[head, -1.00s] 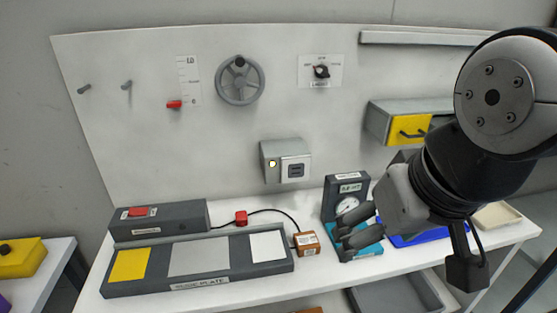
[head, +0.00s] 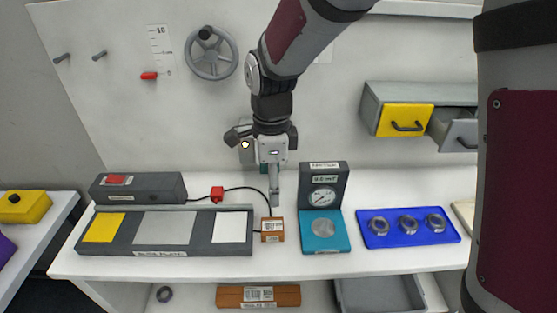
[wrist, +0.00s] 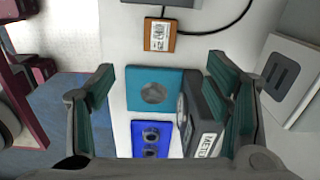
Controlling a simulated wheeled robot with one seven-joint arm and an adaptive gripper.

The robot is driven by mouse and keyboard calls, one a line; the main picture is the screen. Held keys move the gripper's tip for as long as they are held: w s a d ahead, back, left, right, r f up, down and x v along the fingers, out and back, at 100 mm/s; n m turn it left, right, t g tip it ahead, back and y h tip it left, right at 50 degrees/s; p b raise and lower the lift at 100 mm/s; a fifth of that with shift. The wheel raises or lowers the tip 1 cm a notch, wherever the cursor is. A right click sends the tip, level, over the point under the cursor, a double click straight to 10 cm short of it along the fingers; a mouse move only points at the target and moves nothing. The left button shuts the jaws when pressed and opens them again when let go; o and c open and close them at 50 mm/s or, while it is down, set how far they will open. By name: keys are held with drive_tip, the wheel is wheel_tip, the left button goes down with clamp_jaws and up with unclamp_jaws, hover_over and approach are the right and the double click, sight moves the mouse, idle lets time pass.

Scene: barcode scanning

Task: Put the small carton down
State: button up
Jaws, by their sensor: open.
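The small carton (head: 272,229) is brown with a white barcode label. It rests on the white table, between the grey plate unit and the teal base of the meter. In the wrist view the carton (wrist: 160,35) shows near the top, beyond the fingertips. My gripper (head: 264,140) is raised above the table, in front of the wall panel.
The meter (head: 322,195) stands right of the carton. A blue tray (head: 374,240) holds 3 metal rings. The plate unit (head: 165,253) lies left, with a red-topped box (head: 137,187) behind it. A black cable runs behind the carton. A yellow drawer (head: 405,120) is at upper right.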

drive_tip(key=f, duration=0.2)
hover_over(272, 226)
drive_tip(key=shift+m, duration=0.4)
wheel_tip(272, 226, down, 8)
drive_tip(key=shift+w+r, duration=0.1)
drive_tip(key=shift+w, duration=0.05)
drive_tip(key=shift+s+f+p, duration=0.2)
drive_tip(key=shift+f+p, duration=0.2)
drive_tip(key=shift+f, duration=2.25)
drive_tip(key=shift+c, duration=0.3)
drive_tip(key=c, duration=1.4)
drive_tip(key=shift+r, duration=0.1)
